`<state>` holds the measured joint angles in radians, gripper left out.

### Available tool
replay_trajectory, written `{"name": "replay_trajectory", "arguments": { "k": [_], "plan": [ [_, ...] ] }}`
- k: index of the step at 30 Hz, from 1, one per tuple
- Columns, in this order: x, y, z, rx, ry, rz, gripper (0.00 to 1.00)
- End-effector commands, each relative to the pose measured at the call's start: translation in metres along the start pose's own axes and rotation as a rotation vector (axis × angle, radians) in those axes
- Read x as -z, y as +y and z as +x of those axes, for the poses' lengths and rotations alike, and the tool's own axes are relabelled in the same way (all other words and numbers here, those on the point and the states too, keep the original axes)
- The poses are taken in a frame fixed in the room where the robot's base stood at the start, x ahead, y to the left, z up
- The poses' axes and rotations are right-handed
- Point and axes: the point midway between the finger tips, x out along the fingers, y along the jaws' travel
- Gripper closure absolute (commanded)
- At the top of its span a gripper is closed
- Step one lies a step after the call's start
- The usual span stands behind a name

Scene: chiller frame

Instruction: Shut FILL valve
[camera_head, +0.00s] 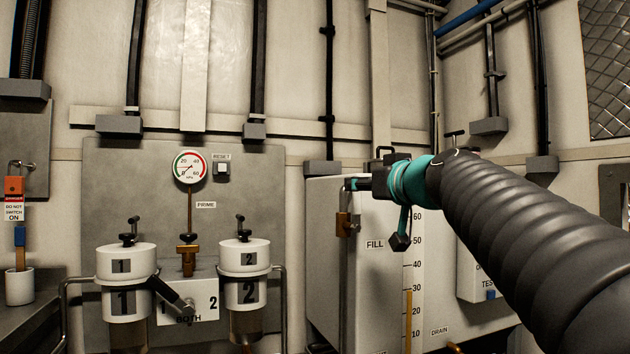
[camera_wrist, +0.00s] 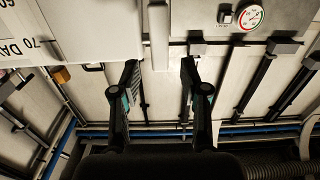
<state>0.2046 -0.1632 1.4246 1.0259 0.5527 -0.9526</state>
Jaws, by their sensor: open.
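The FILL label (camera_head: 375,244) is on the front of a pale tank (camera_head: 325,255) with a numbered scale. A brass fitting (camera_head: 343,224) sits on the tank's side, left of the label. My gripper (camera_head: 358,183) is in front of the tank's upper part, above the label, apart from the brass fitting in the picture. In the wrist view my gripper (camera_wrist: 160,72) is open, with nothing between the fingers.
Left are canisters 1 (camera_head: 126,262) and 2 (camera_head: 246,258), a selector handle (camera_head: 172,292), a gauge (camera_head: 190,167) and a RESET button (camera_head: 222,168). A red tag (camera_head: 14,200) hangs far left. The wrist view is upside down.

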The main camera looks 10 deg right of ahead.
Motion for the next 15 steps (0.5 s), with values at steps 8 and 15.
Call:
{"name": "replay_trajectory", "arguments": {
  "k": [8,15],
  "plan": [
    [0.001,0.0,0.03,0.001,0.0,0.0,0.55],
    [0.0,0.0,0.035,-0.001,0.0,0.0,0.55]
  ]
}}
